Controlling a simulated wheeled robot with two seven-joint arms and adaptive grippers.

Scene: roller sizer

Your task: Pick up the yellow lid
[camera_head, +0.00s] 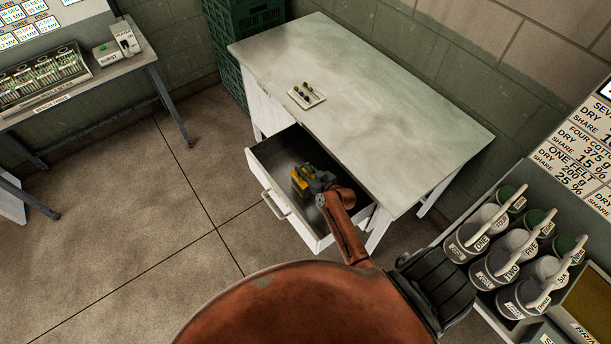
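A small yellow object (299,183), which looks like the yellow lid, is in the open drawer (267,157) of the white table. It lies at the fingers of my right gripper (311,180), which reaches down into the drawer. The gripper covers part of the yellow object. It is too small to tell whether the fingers are closed on it or only beside it. My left gripper is not in view.
The drawer front with its handle (276,205) and the tabletop (365,95) are close around my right arm. A small tray (306,96) sits on the tabletop. Labelled containers (497,263) stand at the right. Green crates (228,50) stand behind.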

